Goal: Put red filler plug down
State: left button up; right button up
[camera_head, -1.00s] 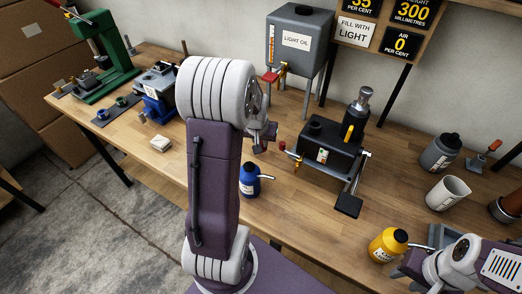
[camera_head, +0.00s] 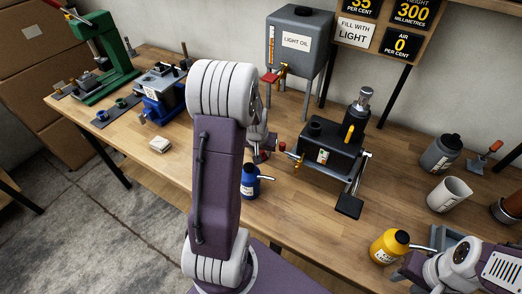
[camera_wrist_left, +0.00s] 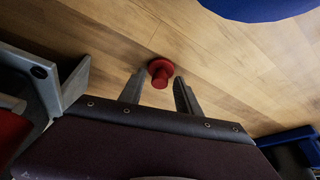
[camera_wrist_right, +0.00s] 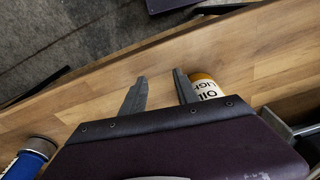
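The red filler plug (camera_wrist_left: 160,72) shows in the left wrist view between the fingertips of my left gripper (camera_wrist_left: 161,76). The plug appears upright at the wooden tabletop. The fingers stand on either side of it, with a narrow gap visible at the right finger; contact on the left side is hard to tell. In the head view, my left gripper (camera_head: 262,146) is partly hidden behind my arm, left of the black pump unit (camera_head: 328,148). My right gripper (camera_wrist_right: 160,80) is open and empty, beside the yellow oil bottle (camera_wrist_right: 206,87).
A blue bottle (camera_head: 249,182) stands just in front of my left gripper. The yellow bottle (camera_head: 388,247), a white cup (camera_head: 448,193) and a grey canister (camera_head: 440,153) stand at the right. The bench (camera_head: 300,215) is clear at front centre.

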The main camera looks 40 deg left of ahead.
pick_arm(q)
jog(key=shift+r, duration=0.45)
pick_arm(e)
jog(key=shift+r, duration=0.2)
jog(key=shift+r+p, duration=0.65)
jog(key=shift+p, duration=0.2)
pick_arm(q)
jog(key=v, duration=1.1)
jog(key=shift+s+d+r, duration=0.15)
jog(key=shift+s+r, duration=0.05)
jog(key=shift+r, duration=0.1)
